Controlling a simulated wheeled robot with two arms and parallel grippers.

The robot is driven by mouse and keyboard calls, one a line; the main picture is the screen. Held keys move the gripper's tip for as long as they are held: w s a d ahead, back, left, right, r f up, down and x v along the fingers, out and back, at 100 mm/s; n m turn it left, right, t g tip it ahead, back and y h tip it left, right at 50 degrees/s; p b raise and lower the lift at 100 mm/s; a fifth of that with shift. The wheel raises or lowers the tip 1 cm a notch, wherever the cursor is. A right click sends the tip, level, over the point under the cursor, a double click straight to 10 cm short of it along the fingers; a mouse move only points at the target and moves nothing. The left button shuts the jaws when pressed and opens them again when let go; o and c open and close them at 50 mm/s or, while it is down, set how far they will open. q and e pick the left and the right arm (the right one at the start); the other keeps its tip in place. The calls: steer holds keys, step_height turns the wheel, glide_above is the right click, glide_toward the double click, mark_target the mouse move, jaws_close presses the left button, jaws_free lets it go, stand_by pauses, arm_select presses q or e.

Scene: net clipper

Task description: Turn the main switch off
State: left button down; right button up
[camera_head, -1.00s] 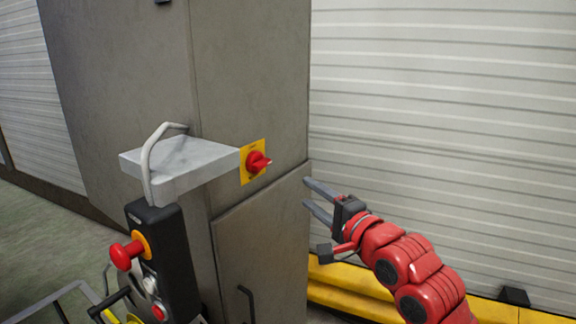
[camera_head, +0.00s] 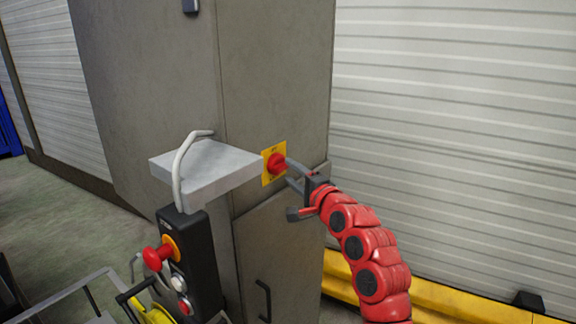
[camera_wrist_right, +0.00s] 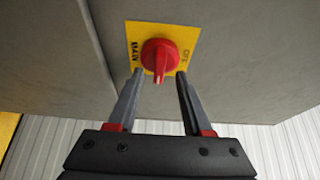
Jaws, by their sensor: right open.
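The main switch is a red rotary knob (camera_head: 277,164) on a yellow plate (camera_head: 267,179), mounted on the grey cabinet. In the right wrist view the knob (camera_wrist_right: 160,57) sits on the yellow plate (camera_wrist_right: 188,33), which reads MAIN on one side and OFF on the other. My right gripper (camera_head: 288,172) is open, with its fingertips close to the knob. In the right wrist view its fingers (camera_wrist_right: 160,73) lie one on each side of the knob's lower part; contact cannot be told. My left gripper is not in view.
A grey shelf (camera_head: 205,168) juts from the cabinet (camera_head: 270,80) left of the switch. Below it hangs a black control box (camera_head: 195,260) with a red button (camera_head: 157,257). A yellow barrier (camera_head: 450,305) runs along the white ribbed wall (camera_head: 450,130) at right.

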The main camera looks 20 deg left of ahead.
mark_target(280, 165)
steer(key=shift+x, duration=1.25)
steer(key=shift+f, duration=0.1)
jaws_close()
